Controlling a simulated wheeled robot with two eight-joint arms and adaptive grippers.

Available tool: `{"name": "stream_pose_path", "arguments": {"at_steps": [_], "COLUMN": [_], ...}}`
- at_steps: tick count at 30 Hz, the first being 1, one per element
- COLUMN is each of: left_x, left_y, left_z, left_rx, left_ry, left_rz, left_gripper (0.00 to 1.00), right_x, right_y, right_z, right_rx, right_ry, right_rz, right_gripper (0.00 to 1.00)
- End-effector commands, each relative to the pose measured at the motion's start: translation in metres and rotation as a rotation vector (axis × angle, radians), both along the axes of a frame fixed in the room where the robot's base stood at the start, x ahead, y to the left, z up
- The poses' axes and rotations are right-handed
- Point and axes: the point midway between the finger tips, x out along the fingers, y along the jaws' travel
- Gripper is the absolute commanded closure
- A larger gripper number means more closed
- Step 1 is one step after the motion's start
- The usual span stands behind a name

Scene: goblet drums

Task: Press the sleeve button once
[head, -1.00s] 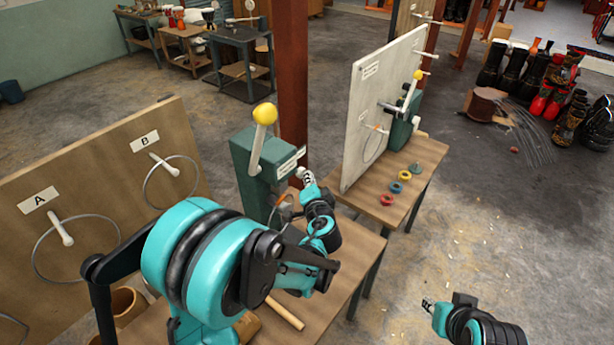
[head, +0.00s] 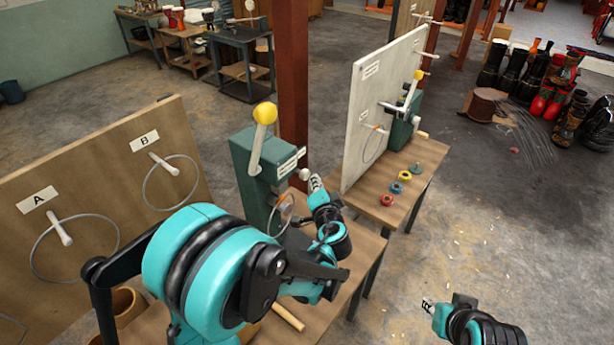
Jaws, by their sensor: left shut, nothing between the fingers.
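A green press box (head: 256,178) with a yellow-knobbed lever (head: 262,135) stands on the near wooden table. Pale label plates sit on its right face. A small pale round knob (head: 303,174), which may be the sleeve button, shows just below and right of the labels. My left gripper (head: 316,183) is shut and empty, with its tips just right of this knob and a small gap seeming to lie between them. My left arm hides part of the box's lower side. My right gripper (head: 428,305) is at the lower right, over the floor; its jaws are too small to judge.
A wooden board (head: 100,190) with rings on pegs A and B stands at left. A white board (head: 360,110) and coloured rings (head: 397,188) are on the farther table. A wooden stick (head: 288,317) lies near my arm.

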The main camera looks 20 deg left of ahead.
Motion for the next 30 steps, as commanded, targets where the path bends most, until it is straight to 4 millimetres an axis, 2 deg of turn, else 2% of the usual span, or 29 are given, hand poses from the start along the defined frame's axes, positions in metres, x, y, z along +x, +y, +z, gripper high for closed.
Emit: {"name": "stream_pose_path", "arguments": {"at_steps": [5,21,30], "left_x": [-0.001,-0.018,-0.019], "left_y": [-0.002,-0.045,-0.046], "left_z": [0.000,0.000,0.000], "left_rx": [0.000,0.000,0.000], "left_ry": [0.000,0.000,-0.001], "left_rz": [-0.001,-0.002,-0.001], "left_gripper": [1.00,1.00,1.00], "right_x": [0.000,0.000,0.000], "right_y": [0.000,0.000,0.000], "right_z": [0.000,-0.006,-0.006], "right_rx": [0.000,0.000,0.000], "right_ry": [0.000,0.000,0.000], "right_rz": [0.000,0.000,0.000], "right_gripper": [0.71,0.71,0.71]}}
